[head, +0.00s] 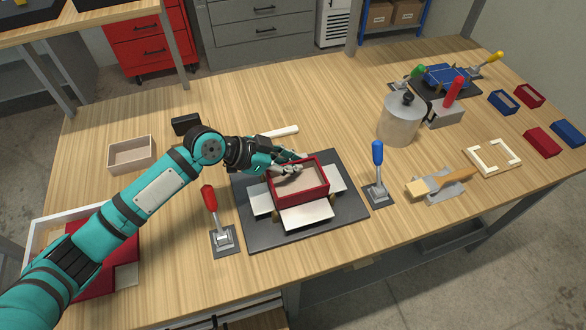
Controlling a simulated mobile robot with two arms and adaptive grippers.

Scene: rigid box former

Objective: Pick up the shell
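An open red-walled box with a beige inside (322,185), which looks like the shell, sits on a dark base plate (255,229) in the middle of the table. White flaps (306,215) spread out around its foot. My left gripper (288,172) is at the box's far left wall, with its fingers over the rim and the inside. Whether the fingers pinch the wall is too small to tell. A second open box, plain beige (130,154), stands apart at the left. My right gripper is not in view.
A red-handled clamp (211,205) and a blue-handled clamp (378,165) flank the plate. A metal pot (399,122), brush (424,187), cream frame (492,157) and small red and blue boxes (541,141) lie to the right. A white-edged tray (42,228) is at left.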

